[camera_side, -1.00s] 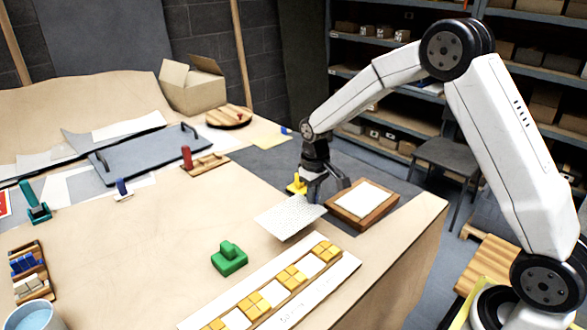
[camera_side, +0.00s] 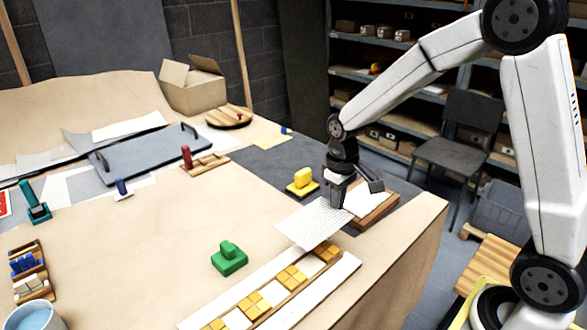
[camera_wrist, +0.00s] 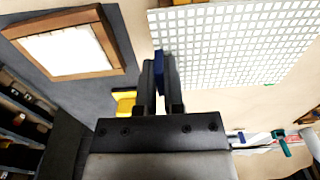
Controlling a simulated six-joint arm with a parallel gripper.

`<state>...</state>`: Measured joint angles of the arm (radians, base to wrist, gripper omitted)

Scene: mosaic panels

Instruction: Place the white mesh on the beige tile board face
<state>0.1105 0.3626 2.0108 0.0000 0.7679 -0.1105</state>
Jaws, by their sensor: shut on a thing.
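The white mesh (camera_side: 315,224) is a flat, thin grid sheet. My gripper (camera_side: 343,192) is shut on its edge and holds it above the table. In the wrist view the mesh (camera_wrist: 235,42) extends up and right from my gripper's fingers (camera_wrist: 159,75). The beige tile board (camera_side: 345,270) is a long pale strip with yellow and white tiles along it. It lies at the table's front edge. The mesh's near corner shows just beyond the board's right end, where the tiles look darker. The mesh looks apart from the board.
A wood-framed white panel (camera_side: 388,211) lies right of my gripper; it also shows in the wrist view (camera_wrist: 65,50). A yellow block (camera_side: 303,178) stands behind the mesh. A green block (camera_side: 229,260) stands left of the board.

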